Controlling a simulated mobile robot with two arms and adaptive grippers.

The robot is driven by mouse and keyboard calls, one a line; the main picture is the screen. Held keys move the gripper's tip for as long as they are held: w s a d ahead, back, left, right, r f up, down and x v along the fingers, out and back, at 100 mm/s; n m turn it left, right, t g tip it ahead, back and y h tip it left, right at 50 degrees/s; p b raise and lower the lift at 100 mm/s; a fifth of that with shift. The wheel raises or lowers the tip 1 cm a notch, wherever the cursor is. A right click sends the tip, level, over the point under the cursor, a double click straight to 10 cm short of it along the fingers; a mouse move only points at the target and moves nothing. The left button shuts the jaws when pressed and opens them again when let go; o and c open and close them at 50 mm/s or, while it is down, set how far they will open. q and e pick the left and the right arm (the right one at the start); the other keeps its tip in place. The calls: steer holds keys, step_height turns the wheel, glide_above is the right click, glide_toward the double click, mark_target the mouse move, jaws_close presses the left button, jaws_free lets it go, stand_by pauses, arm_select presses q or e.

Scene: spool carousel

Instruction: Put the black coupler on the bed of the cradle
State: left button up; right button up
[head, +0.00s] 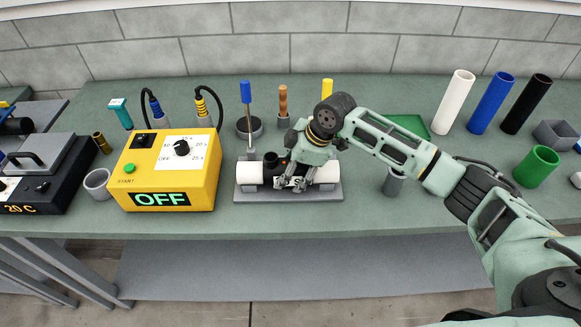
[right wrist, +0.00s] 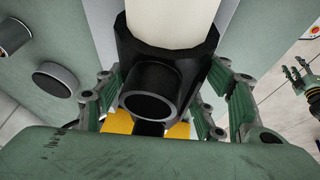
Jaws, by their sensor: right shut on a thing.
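The black coupler (right wrist: 195,65) has a round side branch that faces the camera in the right wrist view. It also shows in the head view (head: 271,163), partly hidden by my right gripper (head: 293,184). My right gripper is shut on the coupler, with fingers on both sides of it. White pipe shows on the left (head: 248,173) and right (head: 327,175) of the coupler; one piece (right wrist: 170,15) meets its end. All this is over the grey cradle (head: 290,196); contact with its bed is hidden. My left gripper (right wrist: 299,75) appears small and open, away from the coupler.
A yellow control box (head: 165,172) reading OFF stands close left of the cradle. Behind it are a blue-handled tool (head: 245,92) and other upright tools. A grey cylinder (head: 394,181) stands to the right. White, blue and black tubes stand at the back right.

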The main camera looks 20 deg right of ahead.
steer(key=o, duration=1.8)
steer(key=shift+c, duration=0.2)
steer(key=shift+d+r, duration=0.1)
steer(key=shift+r, duration=0.05)
steer(key=b+v, duration=0.2)
steer(key=v, duration=0.9)
steer(key=shift+s+r, duration=0.15)
steer(key=shift+r, duration=0.2)
steer(key=shift+d, duration=0.1)
